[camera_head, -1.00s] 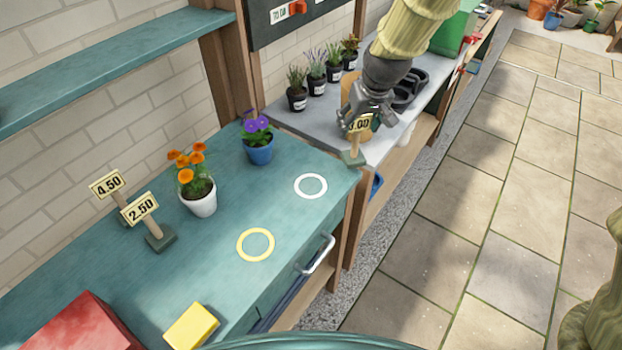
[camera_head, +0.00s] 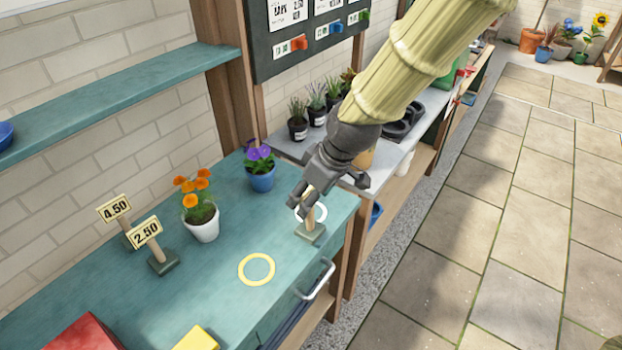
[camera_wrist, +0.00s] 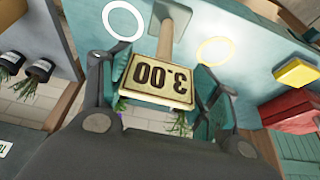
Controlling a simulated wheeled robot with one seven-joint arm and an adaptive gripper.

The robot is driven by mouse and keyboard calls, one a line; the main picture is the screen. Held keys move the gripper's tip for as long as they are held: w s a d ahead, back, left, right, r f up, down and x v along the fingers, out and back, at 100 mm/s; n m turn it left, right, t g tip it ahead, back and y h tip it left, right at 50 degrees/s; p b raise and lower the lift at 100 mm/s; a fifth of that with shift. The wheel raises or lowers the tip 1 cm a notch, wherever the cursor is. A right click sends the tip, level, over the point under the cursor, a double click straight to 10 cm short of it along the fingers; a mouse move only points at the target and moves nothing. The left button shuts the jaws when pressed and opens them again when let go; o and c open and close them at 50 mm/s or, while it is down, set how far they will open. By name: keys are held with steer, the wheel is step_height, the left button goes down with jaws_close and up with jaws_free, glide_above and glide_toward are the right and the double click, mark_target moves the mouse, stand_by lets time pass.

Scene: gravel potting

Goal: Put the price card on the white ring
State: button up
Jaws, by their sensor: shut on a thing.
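My gripper (camera_head: 308,202) is over the front right part of the teal bench, shut on the price card. In the wrist view, the card (camera_wrist: 148,80) reads 3.00 upside down between my gripper's fingers (camera_wrist: 155,85). In the head view its face is hidden by my gripper; its post and green base (camera_head: 311,232) show below the fingers, upright. The white ring (camera_head: 322,212) lies on the bench, partly hidden behind the card's post and my gripper. It also shows in the wrist view (camera_wrist: 123,20), beside the post. I cannot tell whether the base touches the bench.
A yellow ring (camera_head: 257,284) lies nearby. Cards 4.50 (camera_head: 115,208) and 2.50 (camera_head: 146,231) stand at left. An orange-flowered white pot (camera_head: 203,222) and a purple-flowered blue pot (camera_head: 262,180) stand behind. A red box (camera_head: 82,334) and yellow block (camera_head: 196,340) are in front.

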steer(key=w+f+p, duration=0.4)
steer(key=w, duration=0.6)
steer(key=shift+w, duration=0.2)
steer(key=shift+d+f, duration=0.1)
steer(key=shift+f, duration=0.1)
steer(key=o, duration=1.5)
steer(key=shift+b+v, duration=1.15)
steer(key=shift+v, duration=4.95)
